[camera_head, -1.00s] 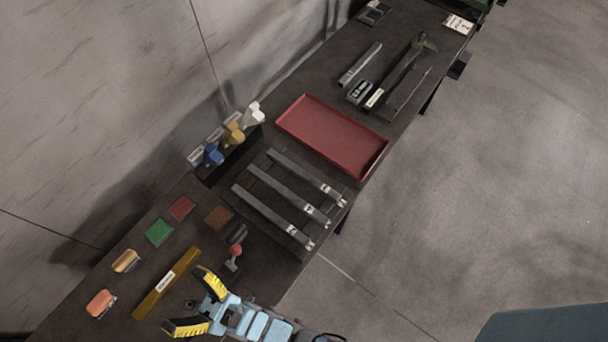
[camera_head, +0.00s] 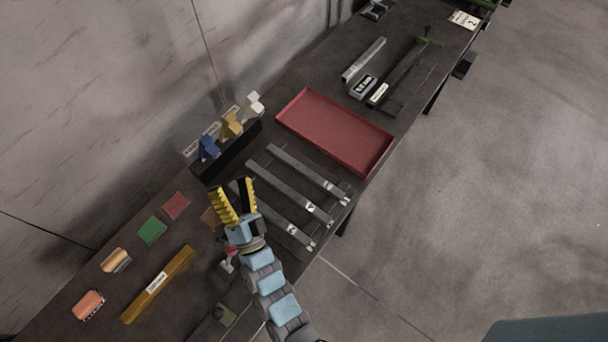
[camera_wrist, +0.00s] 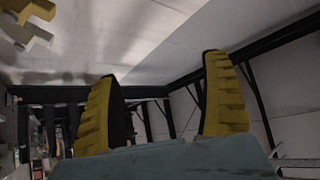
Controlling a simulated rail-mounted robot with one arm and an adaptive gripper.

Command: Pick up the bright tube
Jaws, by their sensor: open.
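Three long grey bars lie side by side on the bench: a near one (camera_head: 284,222), a middle one (camera_head: 290,190) and a far one (camera_head: 308,172), each with a pale mark at its right end. A lighter grey square tube (camera_head: 363,60) lies farther back. I cannot tell for sure which is the bright tube. My gripper (camera_head: 233,185) is open and empty, its yellow fingers apart beside the left end of the near bar, partly hiding it. In the wrist view my open fingers (camera_wrist: 160,70) have nothing between them; no tube is clear there.
An empty red tray (camera_head: 335,130) lies beyond the bars. Blue, yellow and white pieces stand in a black holder (camera_head: 228,155) near the wall. A brass-coloured bar (camera_head: 158,284) and coloured blocks lie at the left. The wrist view shows mostly ceiling, walls and a yellow shape (camera_wrist: 25,20).

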